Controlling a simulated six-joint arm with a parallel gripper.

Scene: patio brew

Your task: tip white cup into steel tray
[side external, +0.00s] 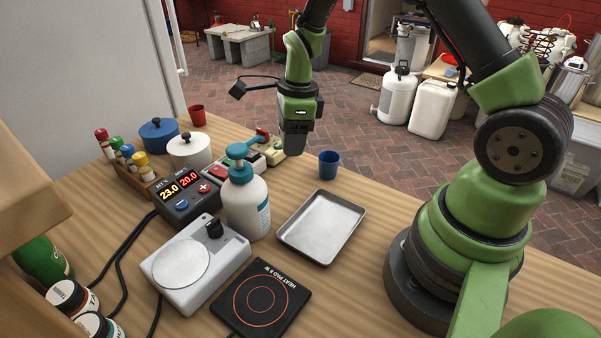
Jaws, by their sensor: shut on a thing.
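The steel tray (321,227) lies flat and empty on the wooden table, right of the white pump bottle. My gripper (294,152) points down beyond the tray, left of a blue cup (329,164). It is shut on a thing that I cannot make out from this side. I cannot pick out a white cup; it may be hidden behind my gripper's fingers.
A white pump bottle (247,205) with a teal top stands close left of the tray. A stirrer plate (196,265), heat pad (261,299) and display box (187,199) are nearby. A red cup (197,116), white pot (189,152) and blue pot (159,135) stand further back.

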